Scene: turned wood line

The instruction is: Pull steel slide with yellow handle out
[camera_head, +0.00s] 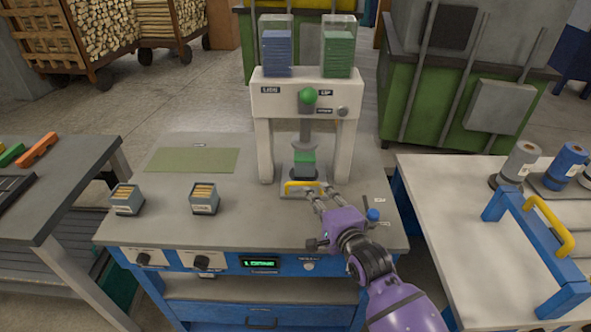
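The steel slide (292,194) lies at the foot of the white press, with a yellow handle (302,184) across its front. A dark block with a green top (304,158) stands behind the handle, under the press ram. My purple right arm reaches in from the lower right. My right gripper (318,191) is at the right end of the yellow handle, with its two fingers spread apart. I cannot tell whether a finger touches the handle. My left gripper is out of view.
The white press (263,105) has a green knob (308,96) and clear hoppers with blue and green stacks. Two small bins (127,207) stand left on the bench, and a blue knob (373,214) is right of my gripper.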

